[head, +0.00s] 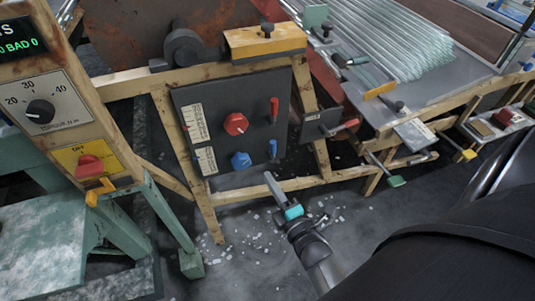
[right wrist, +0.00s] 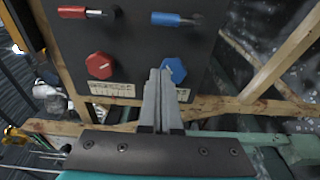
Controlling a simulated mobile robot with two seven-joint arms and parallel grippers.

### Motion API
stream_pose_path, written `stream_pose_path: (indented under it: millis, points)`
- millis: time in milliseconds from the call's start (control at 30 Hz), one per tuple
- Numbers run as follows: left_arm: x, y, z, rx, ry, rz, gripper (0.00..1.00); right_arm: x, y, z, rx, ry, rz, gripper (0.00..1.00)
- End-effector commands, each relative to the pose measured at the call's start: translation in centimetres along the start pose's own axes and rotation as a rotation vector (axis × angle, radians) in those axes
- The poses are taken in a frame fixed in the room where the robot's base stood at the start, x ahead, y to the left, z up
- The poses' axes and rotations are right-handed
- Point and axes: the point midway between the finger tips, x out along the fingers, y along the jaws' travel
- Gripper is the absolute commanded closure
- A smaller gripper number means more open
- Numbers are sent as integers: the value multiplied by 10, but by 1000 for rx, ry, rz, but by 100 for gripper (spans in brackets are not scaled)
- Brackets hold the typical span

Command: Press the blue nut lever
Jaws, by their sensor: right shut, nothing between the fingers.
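The blue lever (head: 272,148) is a short handle at the lower right of a dark control panel (head: 209,113). It also shows at the top of the right wrist view (right wrist: 176,19), lying sideways there. A blue knob (head: 240,160) sits left of it, also seen in the right wrist view (right wrist: 173,70). My right gripper (head: 268,175) is shut and empty, its tips just below the blue lever in the head view. In the right wrist view its fingers (right wrist: 160,75) overlap the blue knob's edge; I cannot tell if they touch the panel. My left gripper is not in view.
A red knob (head: 235,124) and red lever (head: 274,108) are above the blue ones. Wooden frame beams (head: 278,187) surround the panel. A smaller plate with a red-tipped handle (head: 345,126) stands to the right. Glass tubes (head: 390,40) lie beyond. Shards litter the floor.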

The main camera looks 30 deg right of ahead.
Motion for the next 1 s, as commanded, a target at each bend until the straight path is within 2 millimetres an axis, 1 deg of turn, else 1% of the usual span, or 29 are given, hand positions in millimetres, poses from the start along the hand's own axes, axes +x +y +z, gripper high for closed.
stream_pose_path:
  millis: [133,200,267,600,800,900,1000]
  points:
    - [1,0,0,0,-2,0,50,4,0,0,2,1,1,100]
    - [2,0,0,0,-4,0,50,10,0,0,2,1,2,100]
    - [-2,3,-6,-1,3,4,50,18,-1,0,2,1,1,100]
    - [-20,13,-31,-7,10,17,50,75,-1,0,4,1,2,100]
    - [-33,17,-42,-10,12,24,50,102,-2,0,3,0,0,100]
    - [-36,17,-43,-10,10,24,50,95,-2,17,-2,0,-4,100]
    - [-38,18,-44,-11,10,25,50,90,-2,28,1,0,-3,100]
